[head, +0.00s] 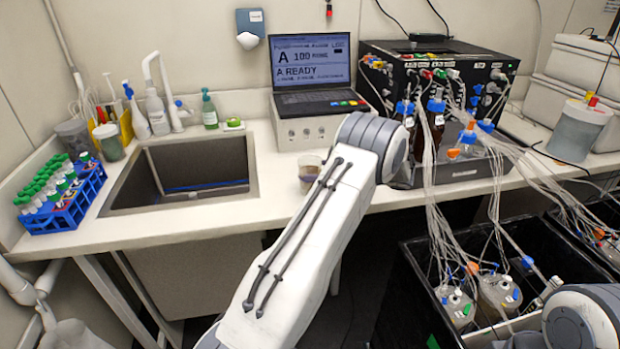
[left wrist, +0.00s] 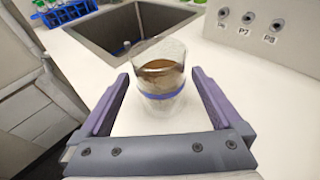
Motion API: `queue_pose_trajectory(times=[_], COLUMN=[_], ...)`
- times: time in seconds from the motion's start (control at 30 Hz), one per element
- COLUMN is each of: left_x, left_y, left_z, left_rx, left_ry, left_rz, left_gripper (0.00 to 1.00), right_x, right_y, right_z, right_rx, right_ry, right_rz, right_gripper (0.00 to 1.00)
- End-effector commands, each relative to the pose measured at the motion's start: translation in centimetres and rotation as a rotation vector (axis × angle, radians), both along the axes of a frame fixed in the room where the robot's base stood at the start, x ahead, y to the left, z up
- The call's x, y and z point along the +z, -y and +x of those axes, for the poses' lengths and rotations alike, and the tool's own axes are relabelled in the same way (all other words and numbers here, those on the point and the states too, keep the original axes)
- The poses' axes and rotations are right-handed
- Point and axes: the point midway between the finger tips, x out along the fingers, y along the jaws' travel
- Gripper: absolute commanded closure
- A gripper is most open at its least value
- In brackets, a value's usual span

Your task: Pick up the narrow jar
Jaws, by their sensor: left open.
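The narrow jar is a clear glass vessel with brown contents and a blue band. In the left wrist view the jar (left wrist: 160,82) stands upright on the white counter. My left gripper (left wrist: 160,76) is open, with one purple finger on each side of the jar and a visible gap on both sides. In the head view the jar (head: 309,172) shows just left of my left arm, partly covered by it. My left gripper is hidden behind the arm there. My right gripper is not visible; only a piece of that arm shows at the lower right.
A sink (head: 190,172) lies left of the jar, with a blue tube rack (head: 66,212) beyond it. A laptop (head: 313,75) on a white box (head: 301,128) stands behind. A black device (head: 440,62) with bottles and tubing is on the right.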

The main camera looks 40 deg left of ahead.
Motion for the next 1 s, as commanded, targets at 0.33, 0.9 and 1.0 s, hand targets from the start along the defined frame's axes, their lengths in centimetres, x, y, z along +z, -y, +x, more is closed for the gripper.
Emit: queue_pose_trajectory(times=[0.33,0.9,1.0], left_x=[-0.7,-1.8,-1.7], left_y=[-3.5,-7.0,-6.9], left_z=[-0.4,-0.6,-0.6], left_rx=[0.002,-0.001,-0.001], left_ry=[0.000,0.001,0.001], left_rz=[-0.002,-0.002,-0.002], left_gripper=[0.00,0.34,0.73], right_x=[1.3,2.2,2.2], right_y=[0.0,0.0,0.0], right_z=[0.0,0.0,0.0], right_rx=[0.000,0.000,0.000], right_ry=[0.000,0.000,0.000], right_rz=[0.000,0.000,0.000], right_gripper=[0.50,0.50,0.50])
